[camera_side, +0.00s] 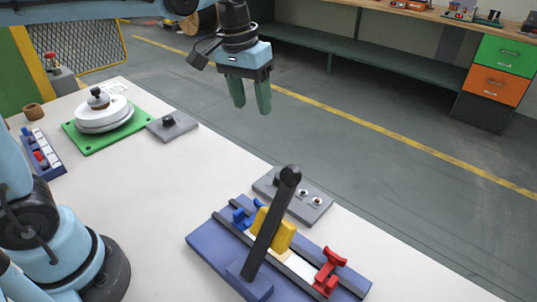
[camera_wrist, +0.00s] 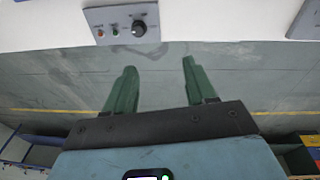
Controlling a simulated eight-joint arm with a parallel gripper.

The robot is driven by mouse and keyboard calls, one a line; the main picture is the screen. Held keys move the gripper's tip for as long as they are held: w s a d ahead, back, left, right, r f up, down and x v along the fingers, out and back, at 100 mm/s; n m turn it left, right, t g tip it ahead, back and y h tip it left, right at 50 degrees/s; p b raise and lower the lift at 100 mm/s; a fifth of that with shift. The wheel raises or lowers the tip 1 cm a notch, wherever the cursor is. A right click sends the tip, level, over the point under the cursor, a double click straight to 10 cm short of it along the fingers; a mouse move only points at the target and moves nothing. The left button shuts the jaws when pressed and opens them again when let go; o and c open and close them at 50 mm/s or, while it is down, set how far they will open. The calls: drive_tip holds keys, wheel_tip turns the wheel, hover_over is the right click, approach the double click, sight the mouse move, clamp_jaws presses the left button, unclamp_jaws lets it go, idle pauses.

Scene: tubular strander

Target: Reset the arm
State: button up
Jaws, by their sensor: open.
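My gripper (camera_side: 251,96) has two green fingers pointing down and stands open and empty. In the side view it hangs in the air beyond the far edge of the white table, over the grey floor. In the wrist view its two fingers (camera_wrist: 158,77) are spread apart with only floor between them. My arm's base shows at the left of the side view.
The white table (camera_side: 185,190) holds a blue fixture (camera_side: 215,245) with a black lever (camera_side: 270,225), yellow block and red clamp. A grey control box (camera_side: 308,203) sits behind it, also in the wrist view (camera_wrist: 122,24). A green plate (camera_side: 130,122) carries white discs. Floor beyond is clear.

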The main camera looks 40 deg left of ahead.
drive_tip(key=s+a+f+t, duration=0.2)
drive_tip(key=s+f+t, duration=0.1)
drive_tip(key=s, duration=0.2)
drive_tip(key=s+a+f+m+t, duration=0.1)
drive_tip(key=s+a+f+t, duration=0.1)
drive_tip(key=s, duration=0.4)
drive_tip(key=shift+f+t+y, duration=0.4)
drive_tip(key=shift+f, duration=0.05)
